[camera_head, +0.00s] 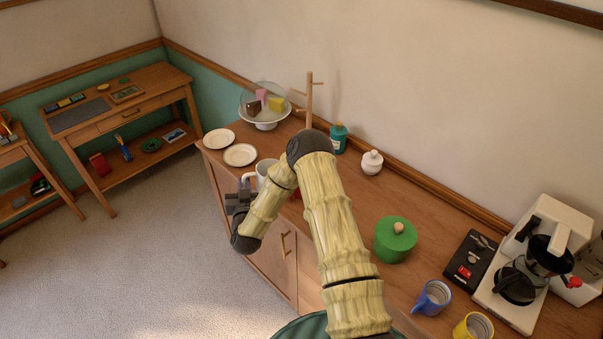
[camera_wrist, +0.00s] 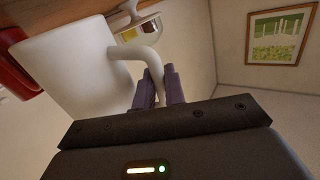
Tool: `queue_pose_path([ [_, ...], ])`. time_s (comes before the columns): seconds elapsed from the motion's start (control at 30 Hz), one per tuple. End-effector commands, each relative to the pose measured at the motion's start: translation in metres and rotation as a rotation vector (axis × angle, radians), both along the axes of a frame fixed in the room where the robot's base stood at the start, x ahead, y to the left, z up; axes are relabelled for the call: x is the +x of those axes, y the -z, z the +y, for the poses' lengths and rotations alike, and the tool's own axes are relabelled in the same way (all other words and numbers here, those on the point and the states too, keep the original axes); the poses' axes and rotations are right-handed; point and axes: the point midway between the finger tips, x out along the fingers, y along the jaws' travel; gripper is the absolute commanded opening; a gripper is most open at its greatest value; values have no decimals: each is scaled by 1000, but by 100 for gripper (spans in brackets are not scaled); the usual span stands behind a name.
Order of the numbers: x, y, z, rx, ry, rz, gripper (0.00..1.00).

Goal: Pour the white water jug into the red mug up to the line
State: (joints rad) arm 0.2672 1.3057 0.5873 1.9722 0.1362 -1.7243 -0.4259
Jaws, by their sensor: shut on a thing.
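The white water jug (camera_wrist: 80,75) fills the upper left of the wrist view, with its curved handle (camera_wrist: 140,58) between the fingers of my gripper (camera_wrist: 159,88). My gripper is shut on that handle. In the head view my gripper (camera_head: 238,200) is at the counter's front edge, and part of the white jug (camera_head: 264,169) shows behind my arm. The red mug (camera_wrist: 14,72) is cut off at the left of the wrist view, close beside the jug. In the head view only a sliver of red (camera_head: 298,194) shows beside my arm. The mug's inside and line are hidden.
The wooden counter (camera_head: 400,205) holds two white plates (camera_head: 240,155), a domed cake stand (camera_head: 265,105), a teal bottle (camera_head: 338,138), a white lidded pot (camera_head: 371,162), a green lidded pot (camera_head: 395,240), a blue mug (camera_head: 432,298), a yellow mug (camera_head: 474,327) and a coffee machine (camera_head: 530,265).

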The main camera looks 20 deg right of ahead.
Motion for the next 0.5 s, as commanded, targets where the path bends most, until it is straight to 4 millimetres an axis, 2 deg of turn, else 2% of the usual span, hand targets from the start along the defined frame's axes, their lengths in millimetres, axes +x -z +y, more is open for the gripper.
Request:
queue_pose_path([
  [0.03,0,-14,-3,28,2,-4,0],
  [0.1,0,-23,-7,74,4,-6,0],
  [0.5,-1,-71,-34,335,5,-18,0],
])
